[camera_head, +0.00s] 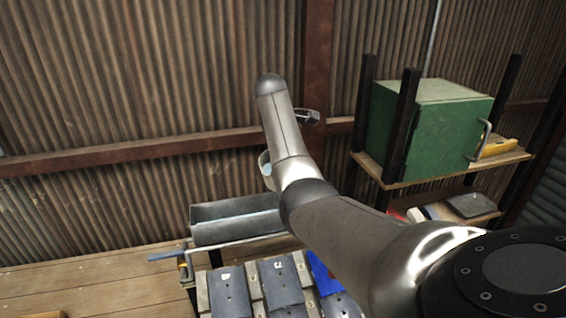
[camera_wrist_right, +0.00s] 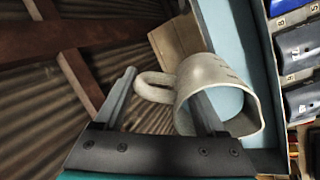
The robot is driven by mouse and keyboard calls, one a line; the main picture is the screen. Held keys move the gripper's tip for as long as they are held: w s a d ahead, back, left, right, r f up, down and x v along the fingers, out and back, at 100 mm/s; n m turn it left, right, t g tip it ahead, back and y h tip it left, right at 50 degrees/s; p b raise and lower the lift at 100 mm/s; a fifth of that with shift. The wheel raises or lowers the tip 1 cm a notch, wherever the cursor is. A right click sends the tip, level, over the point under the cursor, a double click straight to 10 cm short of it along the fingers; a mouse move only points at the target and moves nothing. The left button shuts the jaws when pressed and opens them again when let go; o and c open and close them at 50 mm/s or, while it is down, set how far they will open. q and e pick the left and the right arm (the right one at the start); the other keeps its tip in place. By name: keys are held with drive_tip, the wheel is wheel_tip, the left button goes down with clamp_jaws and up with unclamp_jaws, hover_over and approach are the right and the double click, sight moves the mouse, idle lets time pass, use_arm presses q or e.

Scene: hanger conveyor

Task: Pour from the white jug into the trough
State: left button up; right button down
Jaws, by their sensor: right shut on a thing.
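The white jug (camera_wrist_right: 221,72) is tilted in the right wrist view, with its wide mouth facing the lower right and its handle toward my fingers. My right gripper (camera_wrist_right: 166,84) is shut on the jug at its handle. In the head view only a pale sliver of what seems to be the jug (camera_head: 264,164) shows beside my right arm, which hides the gripper's grip. The grey-blue trough (camera_head: 236,229) lies below and left of it; its light blue inside (camera_wrist_right: 232,35) shows behind the jug in the wrist view. The jug's contents are unclear. My left gripper is not in view.
A row of dark numbered holders (camera_head: 229,290) stands in front of the trough. A blue-handled lever (camera_head: 167,256) is at its left. A green box (camera_head: 430,125) sits on a shelf at the right. Corrugated wall stands behind; bare planks (camera_head: 90,285) lie at left.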

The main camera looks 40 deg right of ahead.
drive_tip(key=shift+d+r, duration=0.1)
drive_tip(key=shift+r+t+h, duration=0.3)
drive_tip(key=shift+r+h, duration=0.15)
drive_tip(key=shift+h, duration=0.05)
idle(0.3)
drive_tip(key=shift+s+r+h, duration=0.1)
drive_tip(key=shift+r+h, duration=0.25)
drive_tip(key=shift+h, duration=0.25)
drive_tip(key=shift+a+r+t+h, duration=0.25)
drive_tip(key=shift+t+h, duration=0.05)
drive_tip(key=shift+h, duration=0.3)
